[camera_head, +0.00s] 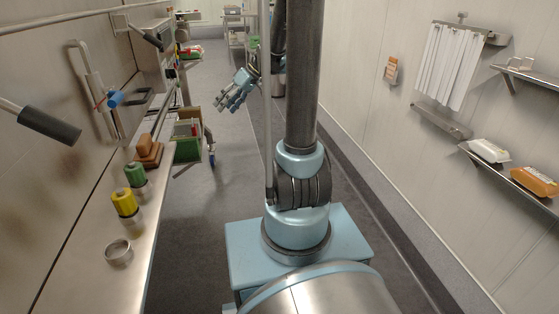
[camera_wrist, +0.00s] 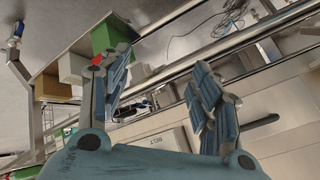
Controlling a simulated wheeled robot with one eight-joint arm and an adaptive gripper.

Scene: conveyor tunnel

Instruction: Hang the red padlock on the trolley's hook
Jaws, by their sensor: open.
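My gripper (camera_head: 238,88) is open in the aisle, beyond the left counter's near part. In the wrist view its two blue-grey fingers (camera_wrist: 160,88) stand wide apart, with nothing held between them. A small red piece (camera_wrist: 97,60) shows at the left finger, partly hidden; I cannot tell whether it is the padlock. No padlock is clear in the head view. A wheeled rack with a green bin (camera_head: 187,150) stands left of the aisle and may be the trolley. I cannot make out its hook.
The steel counter (camera_head: 105,270) at left holds a metal ring (camera_head: 118,251), a yellow spool (camera_head: 124,203), a green spool (camera_head: 135,174) and a brown block (camera_head: 148,151). Wall shelves with packets (camera_head: 488,150) line the right. The grey aisle floor (camera_head: 215,215) is mostly clear.

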